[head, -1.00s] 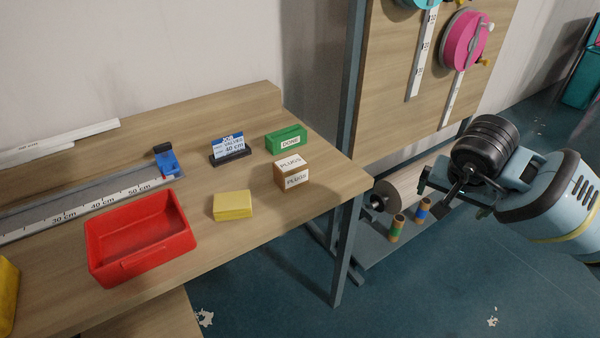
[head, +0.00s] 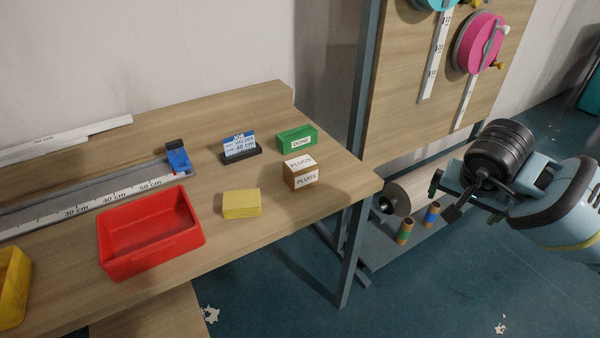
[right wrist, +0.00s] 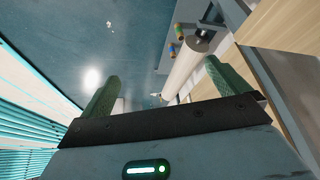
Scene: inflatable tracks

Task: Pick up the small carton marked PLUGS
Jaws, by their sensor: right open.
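The small carton marked PLUGS (head: 301,173) is a brown box with white labels. It stands upright near the right end of the wooden bench (head: 270,235) in the head view. My right gripper (head: 445,198) is open and empty, off to the right of the bench and well apart from the carton. Its two green fingers also show spread apart in the right wrist view (right wrist: 160,95), with floor and a roll beyond them. The carton does not show clearly in the right wrist view. My left gripper is not in view.
Around the carton are a green DONE block (head: 296,138), a card stand (head: 240,148), a yellow block (head: 241,203) and a red tray (head: 150,262). A panel with reels (head: 478,42) stands right of the bench, above a low shelf with a roll and small spools (head: 432,214).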

